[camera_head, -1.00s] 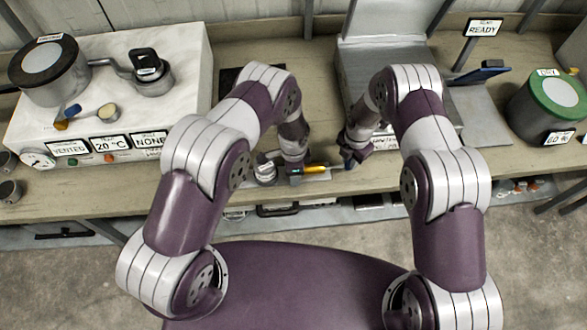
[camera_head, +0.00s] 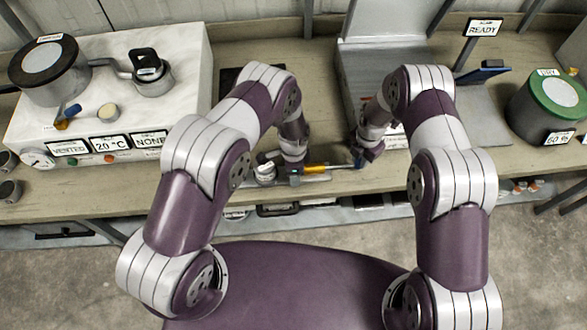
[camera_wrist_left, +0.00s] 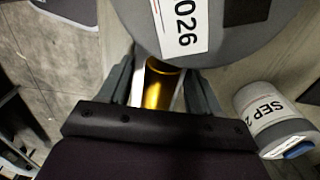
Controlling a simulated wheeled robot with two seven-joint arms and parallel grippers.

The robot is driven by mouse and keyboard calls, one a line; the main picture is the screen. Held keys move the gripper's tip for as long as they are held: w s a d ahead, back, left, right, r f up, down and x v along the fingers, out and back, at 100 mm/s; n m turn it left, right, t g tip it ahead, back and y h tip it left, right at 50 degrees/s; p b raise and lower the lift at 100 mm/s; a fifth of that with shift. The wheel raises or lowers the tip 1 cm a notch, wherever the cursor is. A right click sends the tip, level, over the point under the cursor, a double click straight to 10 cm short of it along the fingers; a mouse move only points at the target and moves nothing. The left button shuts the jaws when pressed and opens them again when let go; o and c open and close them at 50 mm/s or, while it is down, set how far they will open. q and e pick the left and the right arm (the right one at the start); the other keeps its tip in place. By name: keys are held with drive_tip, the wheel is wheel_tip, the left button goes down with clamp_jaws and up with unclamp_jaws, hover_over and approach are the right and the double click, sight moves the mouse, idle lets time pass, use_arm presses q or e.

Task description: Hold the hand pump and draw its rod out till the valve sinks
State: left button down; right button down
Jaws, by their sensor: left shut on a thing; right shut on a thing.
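The hand pump shows as an orange-yellow barrel (camera_head: 315,168) lying sideways at the front edge of the bench. My left gripper (camera_head: 294,168) is shut on its left part. In the left wrist view the golden barrel (camera_wrist_left: 160,85) sits between the left fingers. My right gripper (camera_head: 359,161) is shut on the blue handle end, to the right of the barrel. A thin rod (camera_head: 341,166) shows between barrel and handle. I cannot make out the valve or its height for certain.
A small white jar (camera_head: 265,173) stands just left of my left gripper; its date label shows in the left wrist view. A white cabinet (camera_head: 188,75) stands left, its signs reading VENTED, 20 °C and NONE. A green-lidded drum (camera_head: 528,112) stands right, near a READY sign (camera_head: 484,27).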

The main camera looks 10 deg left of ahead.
drive_tip(key=shift+c, duration=1)
unclamp_jaws()
drive_tip(key=shift+r, duration=4.5)
use_arm(q)
drive_tip(key=shift+c, duration=0.7)
unclamp_jaws()
wheel_tip(320, 180, up, 12)
